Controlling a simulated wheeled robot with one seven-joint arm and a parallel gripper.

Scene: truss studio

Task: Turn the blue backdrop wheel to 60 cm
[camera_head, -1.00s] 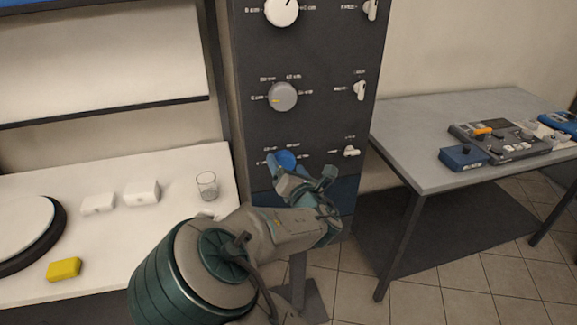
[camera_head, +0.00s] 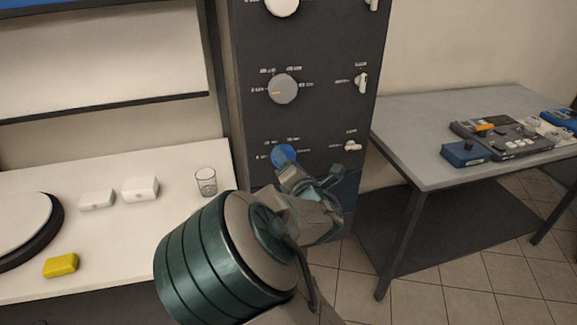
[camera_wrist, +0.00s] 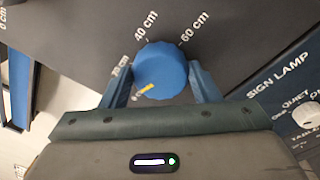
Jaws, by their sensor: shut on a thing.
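The blue backdrop wheel (camera_head: 283,154) is the lowest round knob on the dark panel. In the wrist view the blue wheel (camera_wrist: 161,71) fills the gap between my two fingers, one on each side of it. Its yellow mark points down and left, towards a partly hidden label that seems to end in "cm". Labels for 40 cm (camera_wrist: 146,27) and 60 cm (camera_wrist: 194,28) show above it, and another, hard to read, at its left. My gripper (camera_head: 304,176) is shut on the wheel; its body hides the wheel's lower edge in the head view.
A grey knob (camera_head: 283,89) and a white knob (camera_head: 282,4) sit above on the panel, with small white switches (camera_head: 361,82) at right. A white table with a glass (camera_head: 206,182) stands left, a grey table (camera_head: 430,176) right.

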